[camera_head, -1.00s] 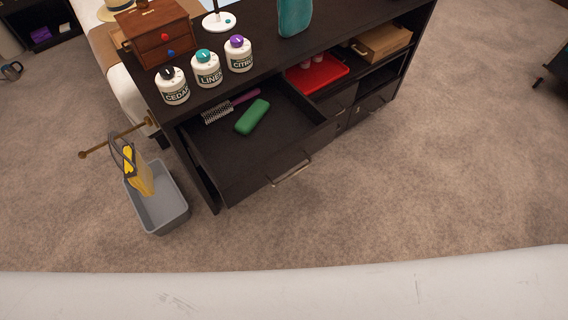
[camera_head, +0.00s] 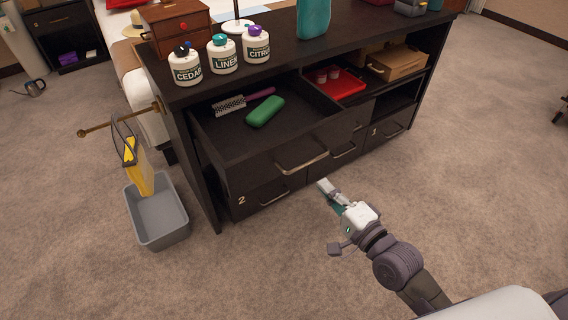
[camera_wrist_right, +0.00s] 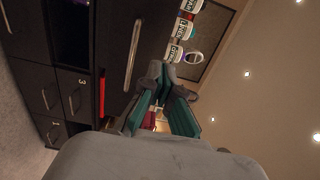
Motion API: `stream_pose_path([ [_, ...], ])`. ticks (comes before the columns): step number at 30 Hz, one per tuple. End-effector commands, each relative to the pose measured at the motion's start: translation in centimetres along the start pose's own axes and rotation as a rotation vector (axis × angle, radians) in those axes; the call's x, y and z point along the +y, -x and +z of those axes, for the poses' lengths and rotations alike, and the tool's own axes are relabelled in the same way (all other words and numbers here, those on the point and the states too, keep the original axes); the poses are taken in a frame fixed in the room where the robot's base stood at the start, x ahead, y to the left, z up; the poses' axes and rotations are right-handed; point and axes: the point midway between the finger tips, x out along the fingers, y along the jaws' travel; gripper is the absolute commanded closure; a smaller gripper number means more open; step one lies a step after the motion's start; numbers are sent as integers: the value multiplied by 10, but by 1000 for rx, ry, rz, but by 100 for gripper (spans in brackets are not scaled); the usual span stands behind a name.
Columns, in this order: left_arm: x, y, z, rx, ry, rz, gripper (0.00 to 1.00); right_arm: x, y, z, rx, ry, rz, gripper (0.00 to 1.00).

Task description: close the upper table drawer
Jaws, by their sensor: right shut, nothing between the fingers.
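The upper table drawer (camera_head: 262,155) is pulled out from the dark cabinet, with its bar handle (camera_head: 302,162) on the front. It holds a hairbrush (camera_head: 240,102) and a green case (camera_head: 265,111). My right gripper (camera_head: 325,187) is shut and empty, in front of the cabinet, a little below and right of the handle in the head view. In the right wrist view, the green fingers (camera_wrist_right: 157,103) meet near the middle and the drawer handle (camera_wrist_right: 132,55) shows beside them, apart. My left gripper is not in view.
A grey bin (camera_head: 160,212) with a yellow item stands left of the cabinet. Labelled bottles (camera_head: 222,55) and a wooden box (camera_head: 177,26) stand on top. A red tray (camera_head: 340,84) sits on the shelf right of the drawer. Carpet in front is clear.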

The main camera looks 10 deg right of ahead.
Motion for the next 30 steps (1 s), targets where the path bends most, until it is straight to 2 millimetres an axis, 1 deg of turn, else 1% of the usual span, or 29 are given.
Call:
stream_pose_path([
  [5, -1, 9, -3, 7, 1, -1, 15, -1, -28, 0, 2, 1, -5, 100],
  [8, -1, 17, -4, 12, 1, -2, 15, -1, -50, 0, 2, 2, -5, 100],
  [12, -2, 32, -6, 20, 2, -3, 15, 0, -81, 0, 2, 2, -3, 100],
  [15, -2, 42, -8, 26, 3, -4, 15, 0, -100, 0, 1, 3, -2, 100],
  [18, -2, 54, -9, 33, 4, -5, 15, 1, -115, 0, 1, 4, 0, 100],
  [21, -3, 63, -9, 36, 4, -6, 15, 1, -126, 0, 2, 4, 0, 100],
  [24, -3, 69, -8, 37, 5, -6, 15, 1, -133, 0, 1, 5, 2, 100],
  [30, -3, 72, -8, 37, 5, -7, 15, 1, -136, 0, 1, 5, 3, 100],
])
